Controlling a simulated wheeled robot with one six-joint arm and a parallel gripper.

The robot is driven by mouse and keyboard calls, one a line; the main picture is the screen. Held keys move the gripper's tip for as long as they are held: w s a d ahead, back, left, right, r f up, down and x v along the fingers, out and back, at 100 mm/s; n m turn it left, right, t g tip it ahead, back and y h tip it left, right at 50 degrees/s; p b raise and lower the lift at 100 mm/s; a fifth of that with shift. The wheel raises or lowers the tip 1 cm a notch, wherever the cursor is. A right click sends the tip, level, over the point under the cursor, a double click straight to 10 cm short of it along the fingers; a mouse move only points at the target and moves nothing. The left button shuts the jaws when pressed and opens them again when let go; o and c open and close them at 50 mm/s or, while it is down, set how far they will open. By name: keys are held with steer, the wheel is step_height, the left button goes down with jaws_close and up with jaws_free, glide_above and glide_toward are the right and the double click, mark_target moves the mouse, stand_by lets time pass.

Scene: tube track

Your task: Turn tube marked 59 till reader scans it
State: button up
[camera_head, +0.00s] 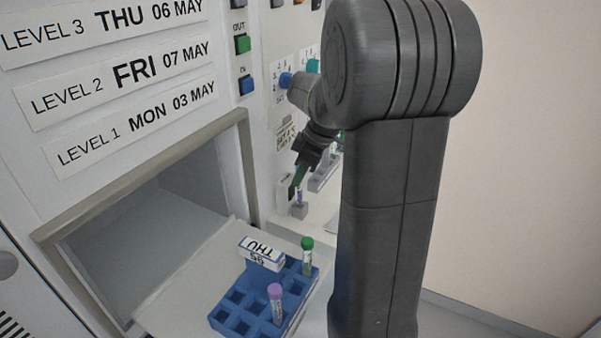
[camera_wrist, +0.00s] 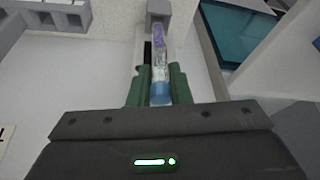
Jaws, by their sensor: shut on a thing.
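My gripper (camera_head: 297,182) reaches down beside the machine's front panel. Its green fingers (camera_wrist: 158,88) are shut on a slim tube, gripping near its blue end. The tube (camera_wrist: 159,64) has a pale, marked middle and a purple far end, which points to a small grey block (camera_wrist: 158,7). In the head view the tube (camera_head: 299,196) stands roughly upright, its lower end at the grey block (camera_head: 299,210); whether it sits inside cannot be told. A dark slot (camera_wrist: 147,54) lies just left of the tube in the wrist view. The number 59 cannot be read.
Another grey holder (camera_wrist: 52,17) stands left of my gripper. A teal panel (camera_wrist: 238,30) lies to its right.

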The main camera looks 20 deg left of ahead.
steer(key=shift+f, duration=0.2)
steer(key=shift+f+b, duration=0.45)
steer(key=shift+b, duration=0.05)
steer(key=shift+f, duration=0.15)
steer(key=shift+f+b, duration=0.45)
steer(key=shift+b, duration=0.05)
stand_by(0.3)
steer(key=o, duration=0.9)
